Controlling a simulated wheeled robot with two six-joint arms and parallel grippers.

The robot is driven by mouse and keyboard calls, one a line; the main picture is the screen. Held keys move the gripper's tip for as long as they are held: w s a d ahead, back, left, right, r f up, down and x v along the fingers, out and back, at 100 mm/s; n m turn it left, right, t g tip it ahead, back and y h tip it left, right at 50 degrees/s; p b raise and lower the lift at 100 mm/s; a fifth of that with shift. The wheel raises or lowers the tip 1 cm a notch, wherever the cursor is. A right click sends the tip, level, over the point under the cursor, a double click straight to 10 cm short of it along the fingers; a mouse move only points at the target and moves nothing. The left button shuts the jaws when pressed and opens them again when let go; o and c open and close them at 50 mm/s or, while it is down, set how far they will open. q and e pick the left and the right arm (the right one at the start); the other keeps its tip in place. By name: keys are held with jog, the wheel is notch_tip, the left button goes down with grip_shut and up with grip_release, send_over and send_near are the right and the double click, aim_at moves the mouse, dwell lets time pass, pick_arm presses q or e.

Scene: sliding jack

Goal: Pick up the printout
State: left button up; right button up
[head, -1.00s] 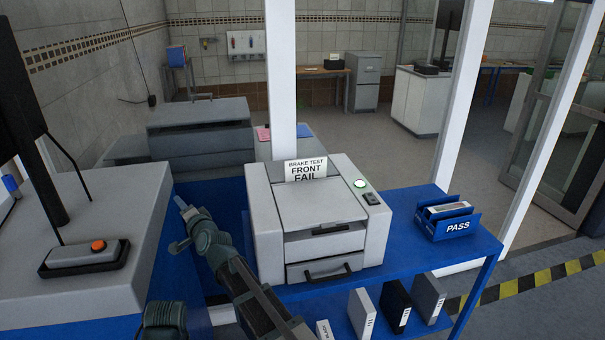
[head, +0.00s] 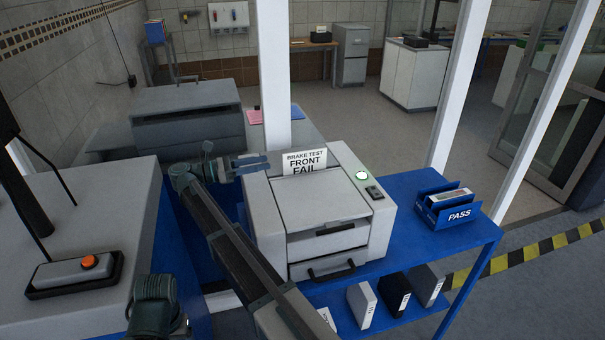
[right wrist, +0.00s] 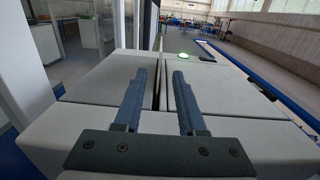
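The printout (head: 304,163), a white sheet reading "BRAKE TEST FRONT FAIL", stands upright at the back of the grey printer (head: 322,203) in the head view. My right gripper (head: 262,163) is just left of the sheet, level with it and apart from it, fingers pointing right towards its left edge. In the right wrist view my right gripper (right wrist: 158,76) is open, with a clear gap between its fingers. A thin upright line shows in that gap, probably the sheet edge-on, above the printer's top. My left gripper is not in view.
The printer stands on a blue table (head: 407,255), beside a blue tray marked PASS (head: 448,207). A white post (head: 273,80) rises behind the printer. A grey cabinet with an orange button (head: 89,262) is at left. Binders (head: 396,291) stand on the lower shelf.

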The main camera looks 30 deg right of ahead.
jog(key=shift+s+g, duration=0.15)
jog(key=shift+g, duration=0.15)
jog(key=shift+s+d, duration=0.15)
jog(key=shift+d, duration=0.2)
send_near(304, 155)
jog(key=x, duration=0.3)
jog(key=shift+s+d+f, duration=0.25)
jog(key=shift+s+d, duration=0.05)
jog(key=shift+d, duration=0.05)
jog(key=shift+w+r+p+x, duration=0.15)
jog(key=shift+x, duration=1.4)
jog(key=shift+w+r+p+x, duration=0.1)
jog(key=shift+p+x, duration=0.05)
jog(key=shift+x, duration=1.45)
grip_shut()
